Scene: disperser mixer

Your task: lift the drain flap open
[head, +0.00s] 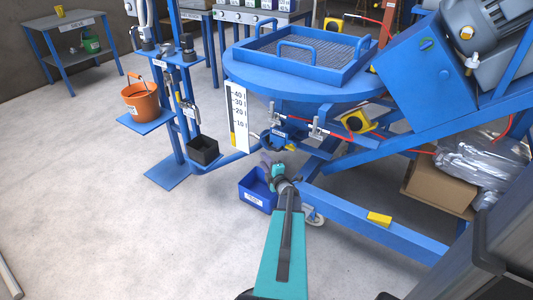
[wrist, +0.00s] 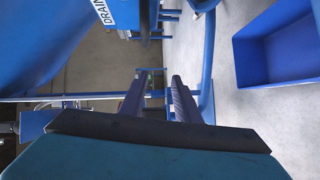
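The mixer's blue drain (head: 278,134) sits low on the front of the round vessel in the head view, next to the white level scale. Its white DRAIN label (wrist: 102,12) shows cut off at the upper left in the wrist view. I cannot clearly make out the flap or whether it is open. My gripper (head: 267,159) is below and slightly left of the drain in the head view, apparently clear of it. In the wrist view its two dark fingers (wrist: 158,77) are apart, with nothing between them.
An open blue bin (head: 257,192) stands on the floor below the drain; it also shows in the wrist view (wrist: 278,48). A blue stand with an orange bucket (head: 141,102) and black box (head: 203,150) is left. The blue frame beam (head: 370,218) runs right.

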